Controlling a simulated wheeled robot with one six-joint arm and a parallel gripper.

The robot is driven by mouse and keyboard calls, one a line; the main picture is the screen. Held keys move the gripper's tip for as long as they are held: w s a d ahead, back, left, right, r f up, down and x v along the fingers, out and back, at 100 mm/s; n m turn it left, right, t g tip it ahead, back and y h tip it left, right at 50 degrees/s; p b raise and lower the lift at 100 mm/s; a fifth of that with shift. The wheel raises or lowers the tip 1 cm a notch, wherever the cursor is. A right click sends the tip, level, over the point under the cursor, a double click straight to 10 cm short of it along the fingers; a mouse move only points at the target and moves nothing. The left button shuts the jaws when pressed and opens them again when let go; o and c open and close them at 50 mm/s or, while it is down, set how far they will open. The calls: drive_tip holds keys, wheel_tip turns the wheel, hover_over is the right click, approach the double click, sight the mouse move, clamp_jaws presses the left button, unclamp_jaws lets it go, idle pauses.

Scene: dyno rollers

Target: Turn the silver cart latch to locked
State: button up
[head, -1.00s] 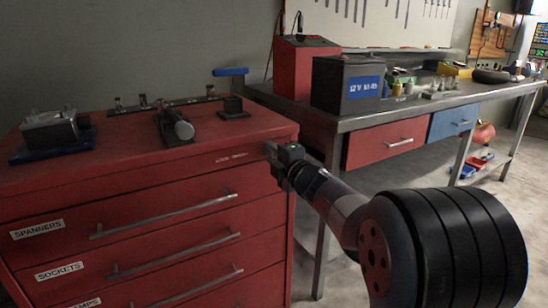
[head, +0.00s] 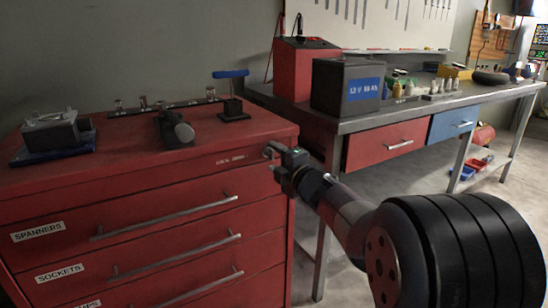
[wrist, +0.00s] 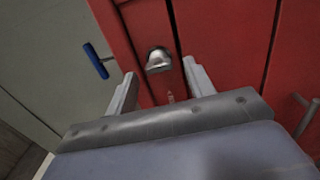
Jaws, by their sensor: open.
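The silver latch (wrist: 159,60) shows in the wrist view as a small rounded metal piece on the red cart face. It lies between and slightly beyond my fingertips, with no clear contact visible. My gripper (wrist: 160,73) is open, one finger on each side of the latch's line. In the head view my gripper (head: 271,153) is at the upper right corner of the red cart (head: 150,190), beside a faint label. There the latch cannot be told apart from the fingers.
A blue-handled tool (head: 231,74) stands on the cart top, near a dark cylinder (head: 176,130) and a grey metal block (head: 50,132). A workbench (head: 400,118) with a black battery (head: 347,87) stands close on the right. Drawer handles (head: 165,218) stick out below.

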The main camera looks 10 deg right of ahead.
drive_tip(key=p+v, duration=0.1)
drive_tip(key=v, duration=0.8)
drive_tip(key=shift+s+p, duration=0.2)
drive_tip(key=shift+p, duration=0.1)
drive_tip(key=shift+w, duration=0.15)
drive_tip(key=b+x, duration=0.2)
drive_tip(key=x, duration=0.8)
drive_tip(key=shift+w+a, duration=0.1)
drive_tip(key=shift+w, duration=0.2)
drive_tip(key=shift+s, duration=0.1)
